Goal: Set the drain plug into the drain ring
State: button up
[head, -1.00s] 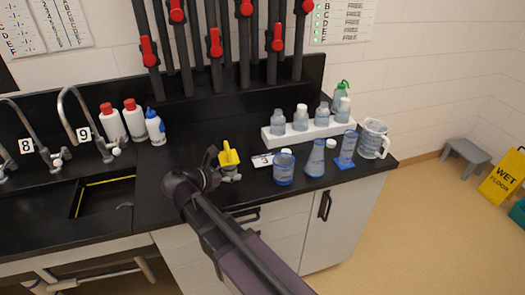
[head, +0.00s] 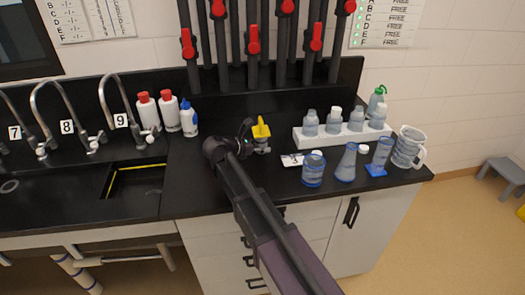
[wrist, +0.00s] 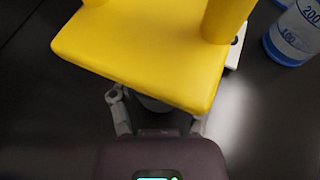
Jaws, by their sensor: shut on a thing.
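The drain plug, a piece with a yellow top (head: 261,130) and a grey lower part, is at my gripper above the black counter. In the wrist view its yellow slab and upright posts (wrist: 140,50) fill the top. My gripper (wrist: 158,115) is shut on the part below the slab; the slab hides most of the grip. A pale round ring (head: 10,186) at the far left in the sink looks like the drain ring, well away from my gripper. I cannot tell its details.
Red-capped bottles (head: 147,112) and a blue-capped bottle (head: 189,118) stand behind, left of my gripper. Curved taps (head: 115,105) rise over the sink's back edge.

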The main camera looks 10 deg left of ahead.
aim_at(262, 146)
dwell(0.3)
jog(key=shift+w+a+f, duration=0.1)
jog(key=shift+w, duration=1.05)
jog(key=shift+w+f+b, duration=0.2)
jog(key=shift+f+b, duration=0.65)
jog(key=shift+b, duration=0.1)
jog(key=shift+f+b, duration=0.95)
jog(key=shift+f, duration=0.1)
jog(key=o, duration=1.3)
jog(key=shift+s+r, duration=0.1)
jog(key=shift+r, duration=0.15)
jog(key=p+v, duration=0.4)
jog(key=v, duration=0.7)
jog(key=shift+s+a+r+p, duration=0.15)
jog(key=shift+s+a+p, duration=0.1)
jog(key=shift+a+p, duration=0.1)
